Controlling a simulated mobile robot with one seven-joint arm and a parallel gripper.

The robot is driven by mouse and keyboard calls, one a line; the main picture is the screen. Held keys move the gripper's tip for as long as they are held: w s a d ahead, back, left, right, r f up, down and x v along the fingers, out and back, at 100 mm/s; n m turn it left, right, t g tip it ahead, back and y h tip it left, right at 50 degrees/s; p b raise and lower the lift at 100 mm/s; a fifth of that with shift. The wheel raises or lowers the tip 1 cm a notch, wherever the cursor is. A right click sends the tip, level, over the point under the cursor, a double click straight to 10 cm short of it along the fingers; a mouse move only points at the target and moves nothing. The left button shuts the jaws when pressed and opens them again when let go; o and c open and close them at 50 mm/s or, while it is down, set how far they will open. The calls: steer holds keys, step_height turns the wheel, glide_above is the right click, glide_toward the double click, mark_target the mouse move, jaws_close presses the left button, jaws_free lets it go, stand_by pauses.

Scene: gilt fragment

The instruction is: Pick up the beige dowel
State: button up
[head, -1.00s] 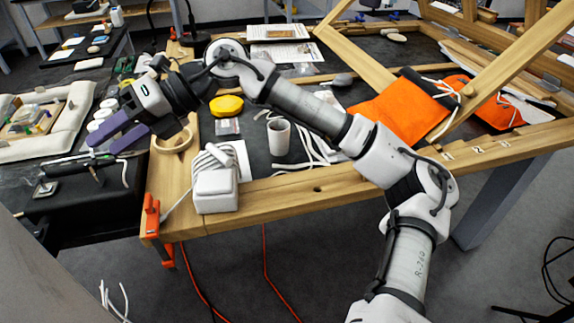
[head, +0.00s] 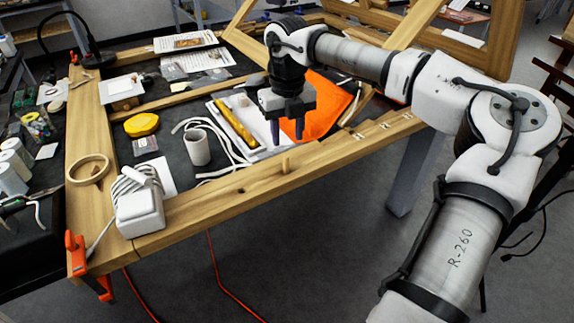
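A small beige dowel (head: 285,163) stands upright on the front wooden rail of the table frame (head: 215,201). My gripper (head: 287,139) points down, with its two dark fingers spread apart and nothing seen between them. In the picture the fingertips are just above the dowel's top. The exact height and depth gap between them cannot be told.
A white tray (head: 219,118) with a yellow tube (head: 236,123) and an orange pouch (head: 318,116) lie behind my gripper. The rail beside the dowel is clear.

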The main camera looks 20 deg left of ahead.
mark_target(286, 156)
steer(key=shift+s+f+p, duration=0.2)
steer(key=shift+f+p, duration=0.4)
steer(key=shift+f, duration=1.35)
steer(key=shift+s+f+p, duration=0.15)
steer(key=shift+f+p, duration=0.45)
steer(key=shift+f, duration=1.35)
jaws_close()
